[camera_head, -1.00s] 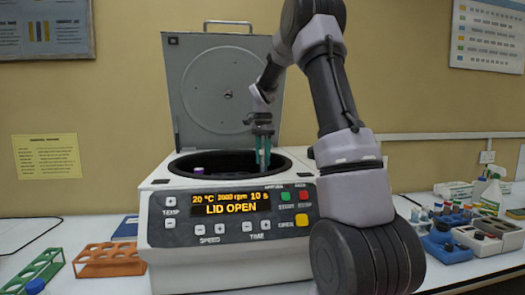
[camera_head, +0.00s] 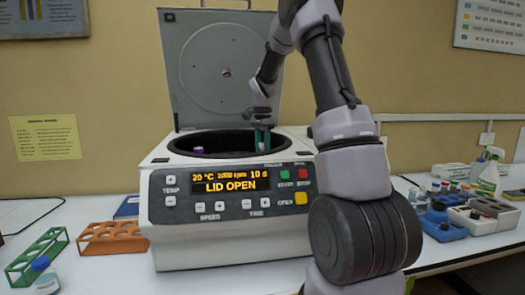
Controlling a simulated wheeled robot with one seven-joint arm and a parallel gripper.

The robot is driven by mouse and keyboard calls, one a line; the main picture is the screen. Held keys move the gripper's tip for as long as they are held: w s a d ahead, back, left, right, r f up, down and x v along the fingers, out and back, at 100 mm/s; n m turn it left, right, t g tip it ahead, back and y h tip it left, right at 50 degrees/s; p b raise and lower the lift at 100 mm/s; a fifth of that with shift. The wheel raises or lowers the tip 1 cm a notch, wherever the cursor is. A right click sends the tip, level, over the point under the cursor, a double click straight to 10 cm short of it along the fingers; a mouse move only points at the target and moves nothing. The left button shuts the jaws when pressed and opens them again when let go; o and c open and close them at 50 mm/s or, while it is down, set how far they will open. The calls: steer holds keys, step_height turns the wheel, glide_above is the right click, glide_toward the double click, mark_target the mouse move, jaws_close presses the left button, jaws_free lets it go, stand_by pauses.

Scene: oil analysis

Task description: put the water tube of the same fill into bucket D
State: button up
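The centrifuge (camera_head: 233,215) stands on the bench with its lid (camera_head: 222,75) raised and its display reading LID OPEN. My gripper (camera_head: 262,140) points down into the right part of the open bowl (camera_head: 232,154). Its teal fingers go partly below the front rim, so their tips and anything between them are hidden. A purple-capped tube (camera_head: 198,150) shows in the left part of the bowl, apart from my gripper. The bucket letters and the fill of any tube cannot be read from here.
An orange rack (camera_head: 112,238) and a green rack (camera_head: 38,256) stand left of the centrifuge, with a blue-capped bottle (camera_head: 45,275) in front. At the right are a blue holder (camera_head: 442,228), a grey block (camera_head: 478,221) and a spray bottle (camera_head: 490,178).

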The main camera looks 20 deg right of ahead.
steer(key=o, duration=0.5)
steer(key=shift+c, duration=0.2)
steer(key=shift+r, duration=0.1)
step_height(320, 180, up, 10)
steer(key=shift+r, duration=0.1)
steer(key=shift+s+a+r, duration=0.1)
steer(key=shift+s+r, duration=0.15)
steer(key=shift+r, duration=0.2)
steer(key=s+a+r+n+t+y, duration=0.1)
steer(key=s+a+r+n+t, duration=0.2)
steer(key=s, duration=0.5)
steer(key=s+a+r+n+t, duration=0.1)
steer(key=s+a+r+n, duration=0.2)
steer(key=s, duration=0.5)
steer(key=s+a+f+n+t, duration=0.1)
steer(key=s+a, duration=0.1)
steer(key=s, duration=0.5)
steer(key=s+a+f+n+t+y, duration=0.1)
steer(key=s+a+n+t, duration=0.1)
steer(key=s, duration=0.6)
